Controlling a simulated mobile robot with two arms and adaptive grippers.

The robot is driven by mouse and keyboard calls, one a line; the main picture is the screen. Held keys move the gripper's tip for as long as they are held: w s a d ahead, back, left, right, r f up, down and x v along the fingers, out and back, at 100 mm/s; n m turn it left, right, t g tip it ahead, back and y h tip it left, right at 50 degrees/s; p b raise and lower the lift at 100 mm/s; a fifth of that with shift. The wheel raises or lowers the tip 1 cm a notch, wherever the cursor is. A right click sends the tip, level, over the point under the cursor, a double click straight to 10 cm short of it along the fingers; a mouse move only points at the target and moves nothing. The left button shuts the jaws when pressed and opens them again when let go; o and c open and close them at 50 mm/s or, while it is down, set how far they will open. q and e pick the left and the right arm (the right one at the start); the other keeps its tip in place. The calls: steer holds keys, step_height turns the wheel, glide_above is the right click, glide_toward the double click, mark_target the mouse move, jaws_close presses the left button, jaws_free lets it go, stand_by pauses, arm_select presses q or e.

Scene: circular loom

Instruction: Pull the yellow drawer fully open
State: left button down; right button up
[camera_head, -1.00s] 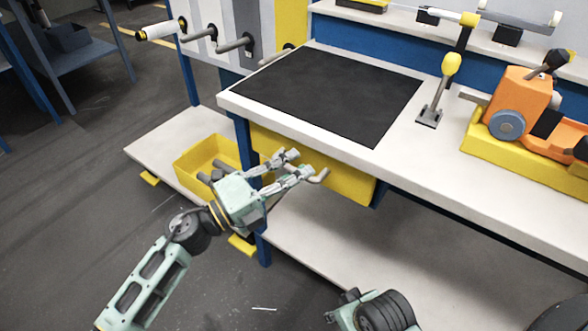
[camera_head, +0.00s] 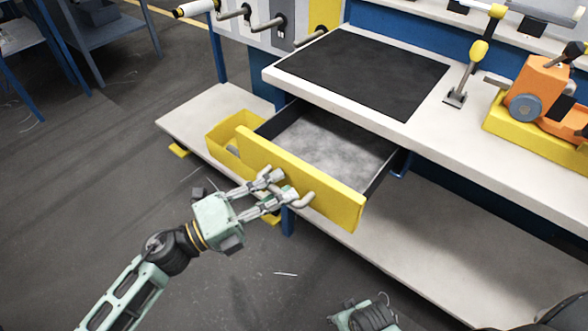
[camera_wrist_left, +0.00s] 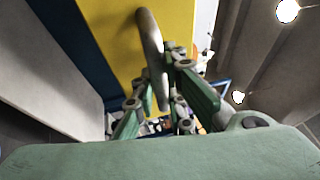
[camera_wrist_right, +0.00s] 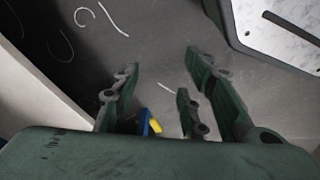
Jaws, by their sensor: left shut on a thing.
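The yellow drawer (camera_head: 315,195) stands pulled out from under the workbench, its grey inside (camera_head: 325,140) showing and empty. In the left wrist view its yellow front (camera_wrist_left: 125,35) fills the upper middle. The grey bar handle (camera_head: 303,200) is on the drawer front and also shows in the left wrist view (camera_wrist_left: 150,40). My left gripper (camera_head: 277,185) is shut on the handle, in front of the drawer. My right gripper (camera_wrist_right: 160,85) is open and empty above the floor; in the head view only part of it shows at the bottom.
A black mat (camera_head: 365,70) lies on the bench top. An orange machine (camera_head: 540,90) on a yellow base and a yellow-knobbed lever (camera_head: 466,75) stand to the right. A yellow bin (camera_head: 225,135) sits on the low shelf (camera_head: 180,119). The floor in front is open.

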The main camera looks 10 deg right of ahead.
arm_select(q)
steer(key=s+a, duration=0.5)
steer(key=a, duration=0.1)
steer(key=shift+a+f, duration=0.2)
steer(key=shift+a, duration=0.15)
arm_select(e)
steer(key=f, duration=0.1)
steer(key=s+f, duration=0.1)
steer(key=shift+s+f, duration=0.25)
steer(key=shift+f, duration=0.05)
arm_select(q)
steer(key=shift+s, duration=0.15)
steer(key=c, duration=2.1)
jaws_free()
steer(key=o, duration=0.3)
steer(key=shift+s+a+r, duration=0.1)
steer(key=shift+a, duration=0.15)
steer(key=shift+o, duration=0.2)
steer(key=shift+d, duration=0.1)
arm_select(e)
steer(key=shift+a, duration=0.15)
steer(key=shift+r, duration=0.1)
arm_select(q)
steer(key=v, duration=1.2)
